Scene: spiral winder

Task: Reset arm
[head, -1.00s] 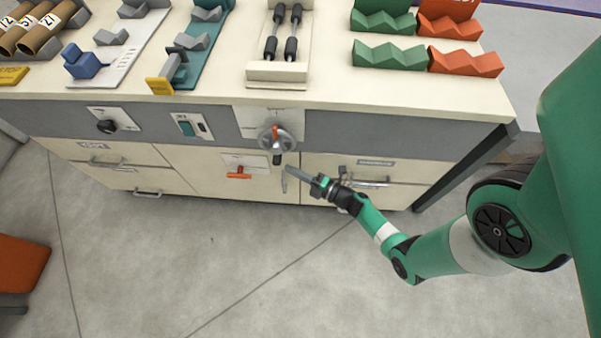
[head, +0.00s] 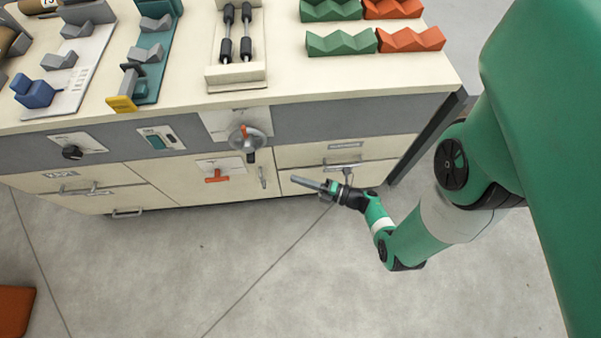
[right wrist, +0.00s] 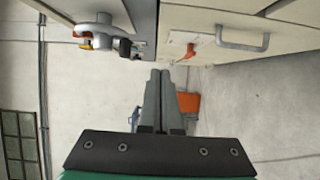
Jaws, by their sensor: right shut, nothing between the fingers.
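My right arm comes in from the right in the head view. Its gripper (head: 310,184) is in front of the cabinet's lower right drawers, its fingers pointing left. In the right wrist view the gripper's two grey fingers (right wrist: 160,85) lie side by side, shut and empty. The fingers appear apart from the drawer handle and from the orange lever (head: 216,176). My left gripper is not in view.
The cabinet (head: 220,190) carries a round grey knob with a red mark (head: 247,138), several drawer handles and switches. Green (head: 340,43) and orange (head: 411,40) V-blocks and a roller unit (head: 235,47) stand on its top. The floor (head: 180,270) in front is clear.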

